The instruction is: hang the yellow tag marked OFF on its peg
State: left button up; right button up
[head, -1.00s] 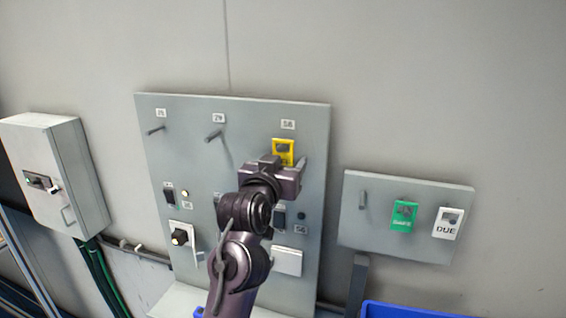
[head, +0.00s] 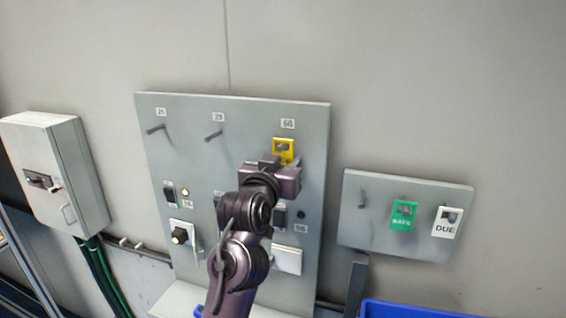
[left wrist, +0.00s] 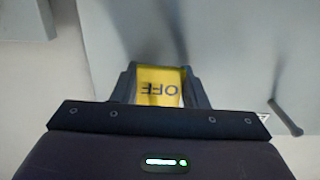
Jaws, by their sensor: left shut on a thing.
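The yellow tag (head: 284,146) is at the upper right of the grey panel, just below a small white number label (head: 288,124). A dark peg end shows at the hole in its upper part in the head view. In the left wrist view the tag (left wrist: 159,88) reads OFF, upside down, and sits between the two fingers. My left gripper (head: 281,160) is shut on the tag's lower part, close to the panel. Whether the peg passes fully through the hole is hard to tell. My right gripper is not in view.
Two bare pegs (head: 156,129) (head: 214,135) stand out from the panel (head: 250,108) to the left. A smaller board (head: 360,228) at the right has a bare peg, a green tag (head: 403,215) and a white DUE tag (head: 447,221). A grey box (head: 75,170) is at far left.

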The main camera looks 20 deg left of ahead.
pick_arm(q)
jog(key=shift+r, duration=0.1)
dwell(0.4)
jog(key=shift+r+p, duration=0.1)
jog(key=shift+p, duration=0.25)
dwell(0.4)
dwell(0.3)
jog(key=shift+s+p, duration=0.3)
jog(key=shift+s, duration=0.7)
dwell(0.6)
jog(key=shift+s, duration=0.2)
dwell(0.3)
jog(key=shift+s+a+p, duration=0.1)
jog(key=shift+s+p, duration=0.35)
jog(key=shift+s, duration=1.15)
